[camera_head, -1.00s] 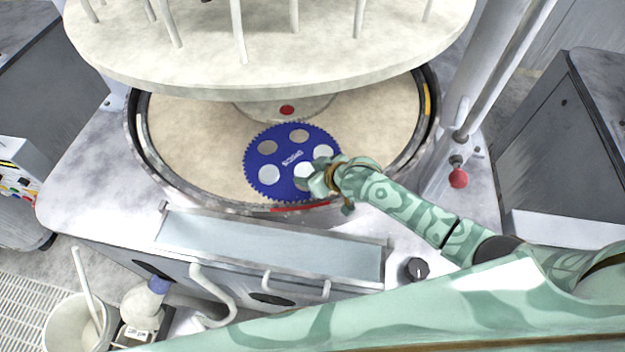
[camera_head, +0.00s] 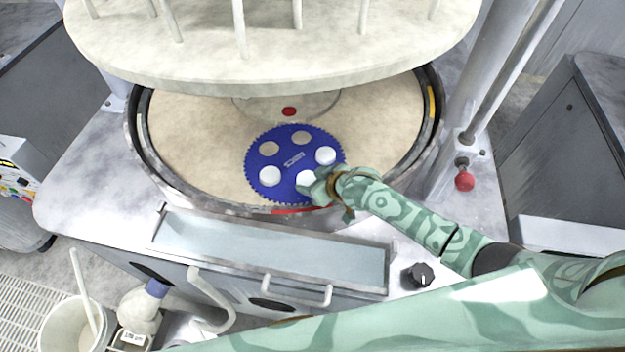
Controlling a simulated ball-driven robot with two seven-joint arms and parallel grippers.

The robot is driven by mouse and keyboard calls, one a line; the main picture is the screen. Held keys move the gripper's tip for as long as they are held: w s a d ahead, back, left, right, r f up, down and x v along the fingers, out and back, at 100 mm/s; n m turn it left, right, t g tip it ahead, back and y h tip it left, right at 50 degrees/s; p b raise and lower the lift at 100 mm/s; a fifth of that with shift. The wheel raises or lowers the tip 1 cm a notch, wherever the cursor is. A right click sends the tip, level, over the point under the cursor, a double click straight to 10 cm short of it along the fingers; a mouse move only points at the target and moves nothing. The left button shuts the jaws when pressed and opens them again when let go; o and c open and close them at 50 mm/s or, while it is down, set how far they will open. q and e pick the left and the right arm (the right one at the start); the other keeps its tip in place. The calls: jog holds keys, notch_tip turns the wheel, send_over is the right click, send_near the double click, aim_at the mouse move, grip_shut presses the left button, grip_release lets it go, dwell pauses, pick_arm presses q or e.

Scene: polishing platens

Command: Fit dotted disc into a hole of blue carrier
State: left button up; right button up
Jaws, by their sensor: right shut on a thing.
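The blue carrier (camera_head: 283,187), a toothed disc with round holes, lies on the beige lower platen. White discs show at its left hole (camera_head: 269,176) and its right hole (camera_head: 325,155). Two far holes (camera_head: 269,149) and (camera_head: 301,138) show bare beige platen. My right gripper (camera_head: 313,184) is low over the carrier's near edge, shut on a white disc (camera_head: 305,178) at the near hole. The gripper partly covers this disc. I cannot make out dots on it, nor whether it is seated in the hole. My left gripper is not in view.
The upper platen (camera_head: 270,70) hangs over the back of the lower platen (camera_head: 200,130), which has a dark raised rim. A trough (camera_head: 270,248) runs along the front. A red knob (camera_head: 464,181) stands at right. A bucket and bottle (camera_head: 140,305) are at lower left.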

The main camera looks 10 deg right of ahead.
jog(key=shift+f, duration=0.25)
jog(key=o, duration=1)
jog(key=shift+s, duration=0.1)
